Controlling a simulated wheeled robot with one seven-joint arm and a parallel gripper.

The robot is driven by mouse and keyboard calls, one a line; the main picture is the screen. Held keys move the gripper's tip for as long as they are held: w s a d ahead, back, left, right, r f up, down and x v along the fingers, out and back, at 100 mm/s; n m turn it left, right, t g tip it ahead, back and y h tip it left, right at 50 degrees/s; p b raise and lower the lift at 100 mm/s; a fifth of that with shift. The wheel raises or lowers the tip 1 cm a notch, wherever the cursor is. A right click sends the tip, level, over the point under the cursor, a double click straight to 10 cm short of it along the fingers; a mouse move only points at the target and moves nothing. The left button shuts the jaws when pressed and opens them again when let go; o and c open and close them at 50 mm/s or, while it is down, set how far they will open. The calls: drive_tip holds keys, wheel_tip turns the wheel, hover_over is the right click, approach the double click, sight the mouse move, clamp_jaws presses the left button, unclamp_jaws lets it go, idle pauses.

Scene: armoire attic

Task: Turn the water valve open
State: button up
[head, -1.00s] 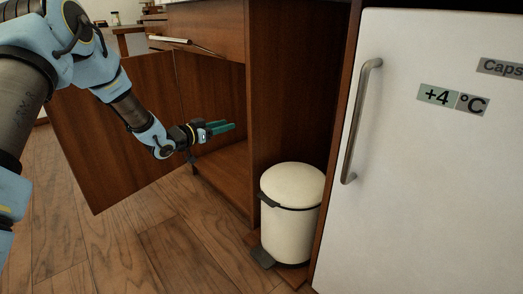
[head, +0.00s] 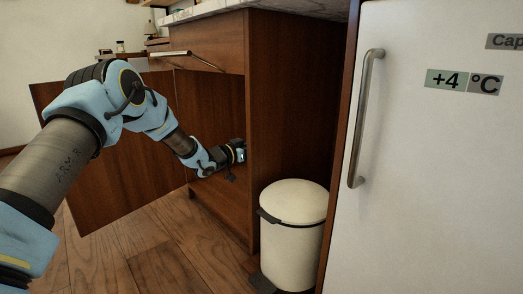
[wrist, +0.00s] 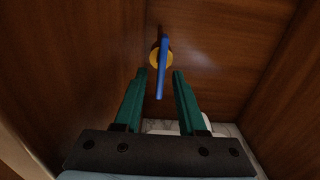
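The water valve (wrist: 162,62) shows in the wrist view, with a blue lever handle over a yellow round base on the wood inside the cabinet. The lever hangs nearly straight down. My gripper (wrist: 160,73) is open, with its two green fingers apart and pointing at the valve. The lower end of the lever shows in the gap between the fingertips; contact cannot be told. In the head view, my wrist (head: 230,153) is inside the open cabinet (head: 232,200), and the fingers and valve are hidden behind its side panel.
The open cabinet door (head: 110,165) stands to the left, behind my arm. A cream pedal bin (head: 292,235) stands right of the cabinet, beside the white fridge (head: 430,180). In the wrist view, wooden walls are close on both sides and a pale object (wrist: 175,127) lies below the fingers.

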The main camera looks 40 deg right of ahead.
drive_tip(key=shift+d, duration=0.3)
clamp_jaws()
idle(0.5)
